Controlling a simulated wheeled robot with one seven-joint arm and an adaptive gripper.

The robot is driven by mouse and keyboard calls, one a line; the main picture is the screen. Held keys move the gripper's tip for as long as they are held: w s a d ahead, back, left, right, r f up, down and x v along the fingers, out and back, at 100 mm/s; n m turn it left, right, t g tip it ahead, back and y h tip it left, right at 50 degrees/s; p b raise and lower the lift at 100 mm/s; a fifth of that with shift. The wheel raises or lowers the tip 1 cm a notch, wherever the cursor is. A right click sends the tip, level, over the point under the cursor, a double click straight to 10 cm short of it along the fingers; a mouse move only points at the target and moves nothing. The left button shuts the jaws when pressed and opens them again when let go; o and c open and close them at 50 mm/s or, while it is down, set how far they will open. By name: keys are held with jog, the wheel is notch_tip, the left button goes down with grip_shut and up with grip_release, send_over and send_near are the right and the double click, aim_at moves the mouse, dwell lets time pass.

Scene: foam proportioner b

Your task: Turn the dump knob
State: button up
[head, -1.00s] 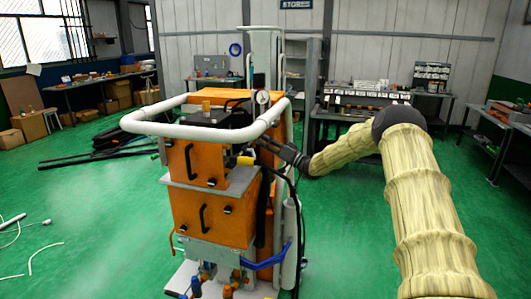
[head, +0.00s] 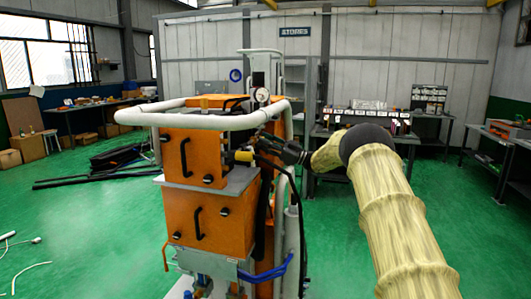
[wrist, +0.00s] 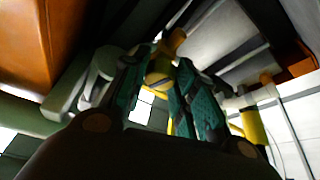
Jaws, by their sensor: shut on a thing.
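The foam proportioner (head: 222,222) is an orange cabinet unit with a white tube rail around its top. My gripper (head: 262,146) reaches in from the right at the unit's upper right side, just under the rail. In the wrist view, my gripper's green-padded fingers (wrist: 165,85) are closed around a yellow knob (wrist: 158,72), which I take as the dump knob. The fingers and shadow hide part of it. A yellow part (head: 243,156) also shows beside the gripper in the head view; I cannot tell whether it is the same knob.
The white rail (head: 205,119) passes close above my gripper. A round gauge (head: 262,95) stands at the unit's top. Dark hoses (head: 297,215) hang down its right side. Benches line the back wall, and the green floor around the unit is mostly clear.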

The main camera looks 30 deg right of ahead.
jog(key=shift+d+f+n+g+y+b, duration=0.1)
jog(key=shift+f+n+g+y+b, duration=0.1)
jog(key=shift+n+g+b, duration=0.6)
jog(key=shift+f+n+g+y+b, duration=0.15)
jog(key=shift+n+b, duration=0.25)
jog(key=shift+n, duration=0.9)
jog(key=shift+c, duration=0.2)
jog(key=shift+o, duration=0.2)
jog(key=shift+r, duration=0.2)
jog(key=shift+c, duration=0.2)
jog(key=o, duration=1)
jog(key=shift+d, duration=0.1)
jog(key=shift+r, duration=0.1)
jog(key=v, duration=1.2)
jog(key=shift+w+f, duration=0.1)
jog(key=shift+f, duration=0.15)
